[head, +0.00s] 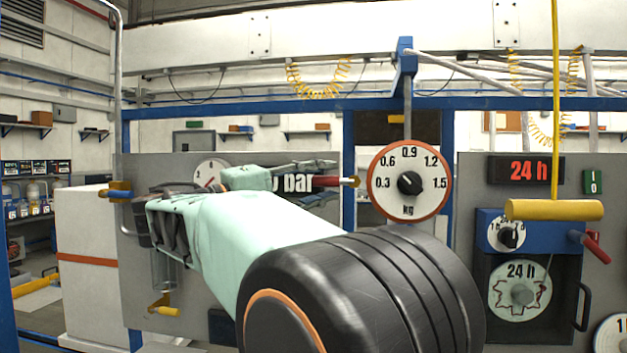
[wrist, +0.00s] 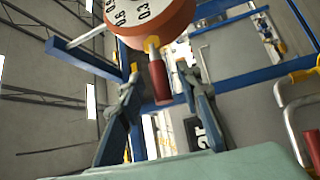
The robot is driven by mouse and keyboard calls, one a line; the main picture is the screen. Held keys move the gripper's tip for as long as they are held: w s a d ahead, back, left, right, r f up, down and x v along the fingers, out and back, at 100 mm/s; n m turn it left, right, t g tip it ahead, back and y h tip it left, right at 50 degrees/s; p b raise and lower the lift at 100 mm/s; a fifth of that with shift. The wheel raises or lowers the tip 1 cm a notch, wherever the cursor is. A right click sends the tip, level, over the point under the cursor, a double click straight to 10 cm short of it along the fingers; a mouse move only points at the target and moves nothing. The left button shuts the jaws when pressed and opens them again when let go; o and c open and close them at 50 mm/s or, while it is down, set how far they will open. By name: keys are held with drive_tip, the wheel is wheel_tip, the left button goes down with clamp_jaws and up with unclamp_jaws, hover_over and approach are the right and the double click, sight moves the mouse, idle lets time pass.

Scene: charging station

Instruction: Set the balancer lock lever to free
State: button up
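The balancer (head: 409,210) is a round white dial with an orange rim and a kg scale, hanging from a blue bracket. Its black pointer is near the middle of the dial. In the wrist view its underside (wrist: 165,20) fills the top. The lock lever (head: 328,181) has a red grip and a brass hub at the dial's left side; it points left in the head view. In the wrist view the lever (wrist: 160,83) lies between the fingers. My gripper (wrist: 159,78) is open around the lever, with gaps visible on both sides. In the head view my gripper (head: 322,174) is partly hidden.
A yellow handle bar (head: 554,210) hangs on a cord at the right. Behind it stands a blue unit with a knob (head: 511,235) and a red lever (head: 592,247). A grey panel (head: 140,290) stands behind my arm. Blue frame posts (head: 348,135) are close to the balancer.

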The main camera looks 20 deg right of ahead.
drive_tip(key=shift+w+d, duration=0.15)
drive_tip(key=shift+d, duration=0.45)
clamp_jaws()
